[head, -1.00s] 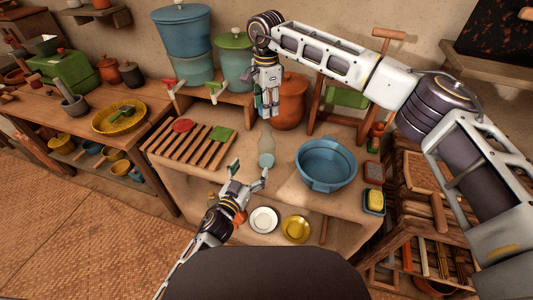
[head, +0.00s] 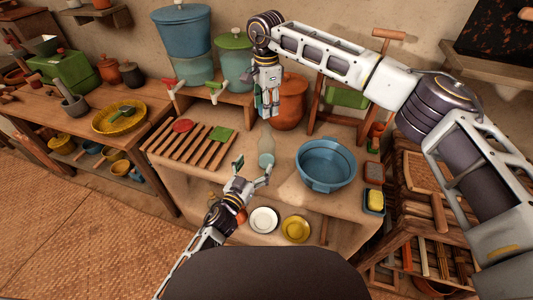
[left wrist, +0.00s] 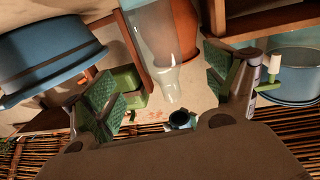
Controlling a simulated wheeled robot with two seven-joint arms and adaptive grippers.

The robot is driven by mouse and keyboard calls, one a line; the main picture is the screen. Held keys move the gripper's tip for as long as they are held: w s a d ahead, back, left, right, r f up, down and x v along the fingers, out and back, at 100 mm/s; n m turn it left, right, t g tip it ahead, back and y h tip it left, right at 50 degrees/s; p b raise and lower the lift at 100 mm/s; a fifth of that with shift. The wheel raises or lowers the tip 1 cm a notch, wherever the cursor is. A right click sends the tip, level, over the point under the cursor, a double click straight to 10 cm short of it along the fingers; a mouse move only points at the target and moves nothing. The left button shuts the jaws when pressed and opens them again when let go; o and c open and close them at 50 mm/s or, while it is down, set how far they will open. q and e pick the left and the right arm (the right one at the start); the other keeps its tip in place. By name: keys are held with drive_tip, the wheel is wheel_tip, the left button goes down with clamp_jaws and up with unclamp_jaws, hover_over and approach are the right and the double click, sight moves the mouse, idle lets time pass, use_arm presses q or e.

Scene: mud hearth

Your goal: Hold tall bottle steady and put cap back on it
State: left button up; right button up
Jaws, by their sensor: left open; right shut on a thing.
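The tall bottle (head: 266,150) is clear, pale glass and stands upright on the table. In the left wrist view, which looks upside down, the bottle (left wrist: 160,40) lies between the spread fingers with its narrow neck pointing down the picture. My left gripper (head: 252,170) is open at the near side of the bottle, with no finger seen closed on it. My right gripper (head: 267,108) points down above the bottle, shut. A small dark round cap (left wrist: 180,119) shows just past the bottle's mouth in the left wrist view, apart from it; the right fingers mostly hide it in the head view.
A blue basin (head: 325,165) stands to the right of the bottle, and a wooden slatted rack (head: 190,145) to the left. An orange jar (head: 292,100) is close behind. A white plate (head: 263,220) and a yellow plate (head: 296,229) lie in front, near my left arm.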

sight(266, 147)
use_arm(q)
drive_tip(key=shift+x, duration=5.1)
drive_tip(key=c, duration=1.5)
use_arm(e)
drive_tip(key=shift+f, duration=2.5)
drive_tip(key=shift+f, duration=0.85)
drive_tip(key=shift+f, duration=0.55)
